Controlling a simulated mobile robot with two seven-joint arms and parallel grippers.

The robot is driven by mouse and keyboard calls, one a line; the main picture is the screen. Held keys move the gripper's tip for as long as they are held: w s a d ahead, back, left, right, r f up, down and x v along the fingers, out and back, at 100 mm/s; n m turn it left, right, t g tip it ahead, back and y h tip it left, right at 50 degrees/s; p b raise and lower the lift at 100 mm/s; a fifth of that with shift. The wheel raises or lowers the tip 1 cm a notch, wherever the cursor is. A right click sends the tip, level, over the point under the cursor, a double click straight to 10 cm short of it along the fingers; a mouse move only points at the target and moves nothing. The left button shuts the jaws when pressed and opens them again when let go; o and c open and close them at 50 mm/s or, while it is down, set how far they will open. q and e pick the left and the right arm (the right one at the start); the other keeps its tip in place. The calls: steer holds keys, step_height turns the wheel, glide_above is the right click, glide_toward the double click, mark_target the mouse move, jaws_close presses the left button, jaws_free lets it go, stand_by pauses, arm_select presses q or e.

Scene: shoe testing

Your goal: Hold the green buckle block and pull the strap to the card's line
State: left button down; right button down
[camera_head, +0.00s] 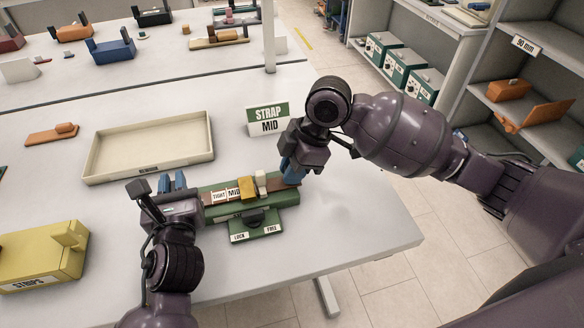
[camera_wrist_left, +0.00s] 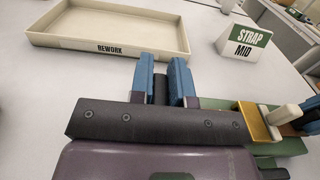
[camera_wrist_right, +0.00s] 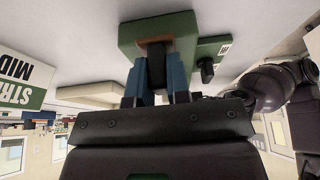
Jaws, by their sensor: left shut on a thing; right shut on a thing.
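The green buckle block (camera_head: 275,199) lies near the table's front edge, with TIGHT and MID labels on top. A yellow piece (camera_head: 247,187) and a white peg (camera_head: 261,182) stand just right of MID. My left gripper (camera_head: 172,184) is shut at the block's left end, on a dark part seen between its blue fingers (camera_wrist_left: 162,82). The brown strap (camera_head: 284,185) comes out at the right end. My right gripper (camera_head: 290,168) is shut on the strap's end, which shows between its fingers in the right wrist view (camera_wrist_right: 156,80). The card (camera_head: 268,120) reads STRAP MID.
A dark knob sits on the green LOCK/FREE plate (camera_head: 268,229) in front of the block. An empty cream REWORK tray (camera_head: 150,160) lies behind left. A yellow STRIPS block (camera_head: 40,258) stands at left. The table's right side is clear.

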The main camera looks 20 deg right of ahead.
steer(key=shift+d, duration=2.8)
steer(key=c, duration=1.1)
jaws_free()
steer(key=shift+r, duration=0.1)
steer(key=v, duration=1.2)
